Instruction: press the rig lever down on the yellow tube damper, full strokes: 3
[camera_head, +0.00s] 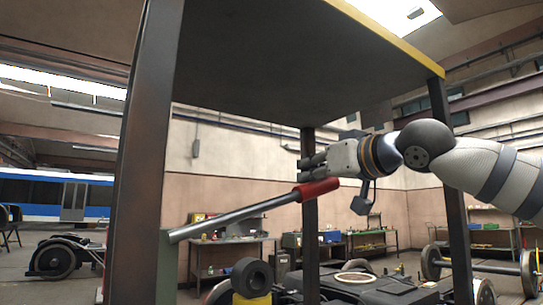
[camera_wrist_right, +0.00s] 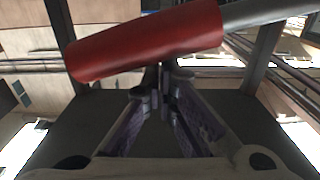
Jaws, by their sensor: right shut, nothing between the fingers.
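The rig lever is a grey bar (camera_head: 235,217) with a red handle (camera_head: 318,188). It rises to the right from a green bracket (camera_head: 167,262) on the near left post. My right gripper (camera_head: 308,162) is shut and empty, just above the red handle. In the right wrist view the red handle (camera_wrist_right: 145,42) crosses in front of the closed fingertips (camera_wrist_right: 163,72); I cannot tell whether they touch it. A yellow part (camera_head: 252,299) under a black rounded piece (camera_head: 251,275) shows at the bottom edge, perhaps the damper; most of it is cut off. My left gripper is not in view.
A dark post (camera_head: 145,140) stands near on the left, with more posts behind, and a dark plate (camera_head: 270,60) spans overhead. A bogie (camera_head: 355,285) lies behind the lever. Workbenches line the back wall. The space around the red handle looks clear.

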